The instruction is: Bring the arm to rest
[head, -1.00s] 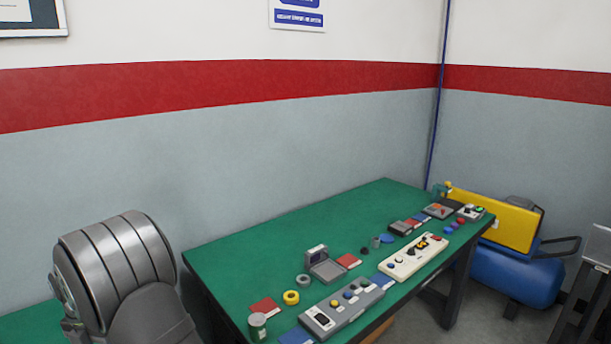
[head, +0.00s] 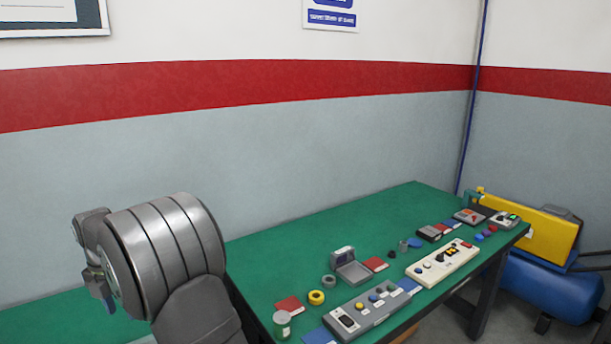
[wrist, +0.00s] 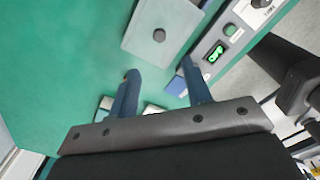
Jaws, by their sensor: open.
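My gripper (wrist: 160,88) shows in the wrist view with its two blue-grey fingers spread apart, and I see nothing held between them. Beyond the fingers lies a green work surface with a flat grey plate (wrist: 163,34) that has a dark round knob. A grey control panel (wrist: 217,50) with a green button and a lit green display lies to the right of the plate. In the head view my arm stands at the lower left, left of the green table (head: 300,240); a bit of the gripper (head: 103,287) shows at its left side.
The table carries a grey control box (head: 368,310), a cream control box (head: 442,258), an open grey case (head: 350,268), a yellow ring (head: 316,297) and a small jar (head: 282,323). A yellow and blue machine (head: 548,235) stands right of the table. The table's back left is clear.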

